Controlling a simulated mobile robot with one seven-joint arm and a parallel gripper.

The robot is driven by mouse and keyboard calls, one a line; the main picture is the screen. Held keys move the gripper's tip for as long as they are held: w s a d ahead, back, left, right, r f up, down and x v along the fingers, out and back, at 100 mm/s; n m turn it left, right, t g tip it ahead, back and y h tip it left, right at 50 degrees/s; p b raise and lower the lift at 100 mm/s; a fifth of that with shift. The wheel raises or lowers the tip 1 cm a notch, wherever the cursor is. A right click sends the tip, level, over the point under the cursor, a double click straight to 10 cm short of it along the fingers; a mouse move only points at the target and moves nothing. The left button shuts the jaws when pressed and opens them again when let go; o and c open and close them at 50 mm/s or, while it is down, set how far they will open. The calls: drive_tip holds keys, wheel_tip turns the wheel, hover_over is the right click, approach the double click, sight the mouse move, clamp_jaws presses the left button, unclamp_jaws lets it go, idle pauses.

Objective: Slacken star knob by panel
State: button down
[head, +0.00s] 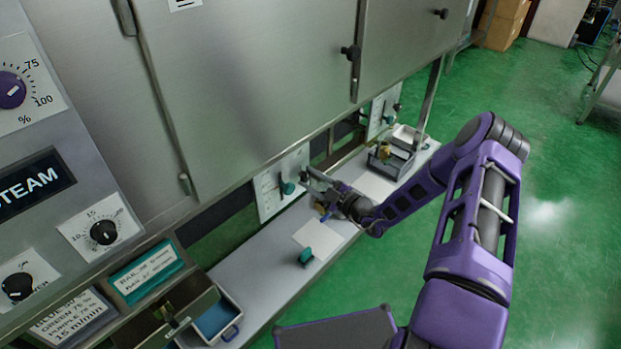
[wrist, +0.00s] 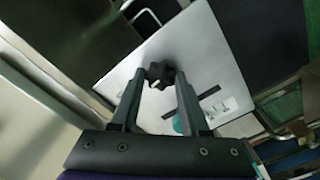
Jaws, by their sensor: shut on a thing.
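A black star knob (wrist: 160,74) sits on a pale panel plate (wrist: 205,50) in the wrist view. My gripper (wrist: 161,80) is shut on the knob, one finger on each side of it. In the head view my gripper (head: 308,179) reaches the right side of the white panel (head: 266,194) under the steel cabinet; the star knob cannot be made out there. A teal knob (head: 288,188) is on the same panel, just left of my gripper. A teal part (wrist: 180,123) also shows in the wrist view, partly hidden by the right finger.
A grey shelf (head: 262,278) runs below the panel, with a teal knob-like piece (head: 306,256) by a white sheet (head: 318,238). A blue-lined open drawer (head: 232,333) stands front left. A grey box (head: 392,165) with a brass part (head: 384,151) is right of my gripper.

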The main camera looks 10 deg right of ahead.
drive_tip(key=n+p, duration=0.1)
drive_tip(key=n, duration=0.8)
drive_tip(key=shift+p, duration=0.4)
drive_tip(key=n, duration=0.3)
drive_tip(key=shift+n, duration=0.3)
drive_tip(key=n+p, duration=0.1)
drive_tip(key=n, duration=0.3)
drive_tip(key=shift+f+n, duration=0.1)
drive_tip(key=shift+n, duration=0.2)
drive_tip(key=n, duration=0.4)
drive_tip(key=shift+n, duration=0.3)
drive_tip(key=n, duration=0.4)
drive_tip(key=shift+d+f, duration=0.1)
drive_tip(key=n, duration=0.4)
drive_tip(key=shift+n, duration=2.2)
